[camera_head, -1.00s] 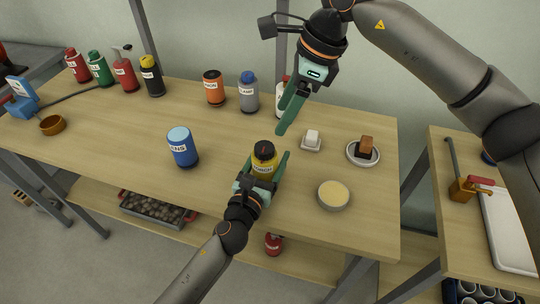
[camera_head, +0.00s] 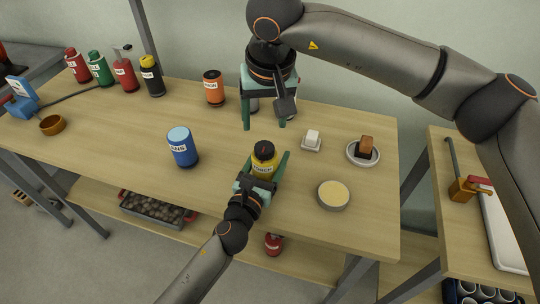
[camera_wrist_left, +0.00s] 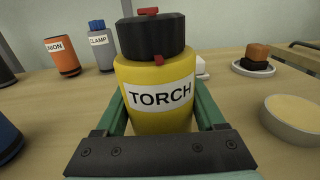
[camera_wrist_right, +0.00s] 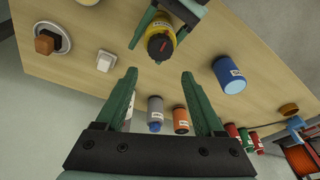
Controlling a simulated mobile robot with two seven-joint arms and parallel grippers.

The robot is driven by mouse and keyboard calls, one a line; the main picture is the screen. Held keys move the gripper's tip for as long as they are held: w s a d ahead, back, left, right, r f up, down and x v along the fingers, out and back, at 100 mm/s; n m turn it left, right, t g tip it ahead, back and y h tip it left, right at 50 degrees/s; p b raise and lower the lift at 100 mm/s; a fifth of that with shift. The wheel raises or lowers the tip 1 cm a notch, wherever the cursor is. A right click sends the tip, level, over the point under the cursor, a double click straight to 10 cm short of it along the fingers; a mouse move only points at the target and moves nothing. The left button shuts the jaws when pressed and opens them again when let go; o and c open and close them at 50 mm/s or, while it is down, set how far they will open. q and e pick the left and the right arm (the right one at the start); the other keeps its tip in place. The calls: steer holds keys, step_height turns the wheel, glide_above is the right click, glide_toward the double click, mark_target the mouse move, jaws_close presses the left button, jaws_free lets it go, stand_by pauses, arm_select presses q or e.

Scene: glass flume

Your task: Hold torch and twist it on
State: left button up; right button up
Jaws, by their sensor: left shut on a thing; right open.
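The torch (camera_head: 264,163) is a yellow cylinder with a black cap and a red mark on top. My left gripper (camera_head: 266,172) is shut on the torch's yellow body from the near side, with a green finger on each side. My right gripper (camera_head: 266,124) is open and empty, above the table behind the torch, fingers pointing down. In the right wrist view the torch's cap (camera_wrist_right: 160,46) shows beyond the open fingers, apart from them.
A blue tin (camera_head: 183,148) stands left of the torch. An orange bottle (camera_head: 214,90) and several others stand along the back.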

mark_target(264, 147)
steer(key=shift+f+n, duration=0.15)
steer(key=shift+n, duration=0.35)
steer(key=shift+f, duration=3.4)
steer(key=c, duration=0.8)
steer(key=m, duration=0.2)
steer(key=m+h, duration=0.1)
steer(key=m, duration=0.1)
steer(key=shift+a+m, duration=0.2)
steer(key=shift+m, duration=0.2)
steer(key=m, duration=0.2)
steer(key=m+h, duration=0.1)
steer(key=m, duration=0.2)
steer(key=shift+w+h, duration=0.1)
steer(key=shift+h, duration=0.2)
steer(key=shift+g, duration=0.3)
steer(key=o, duration=0.8)
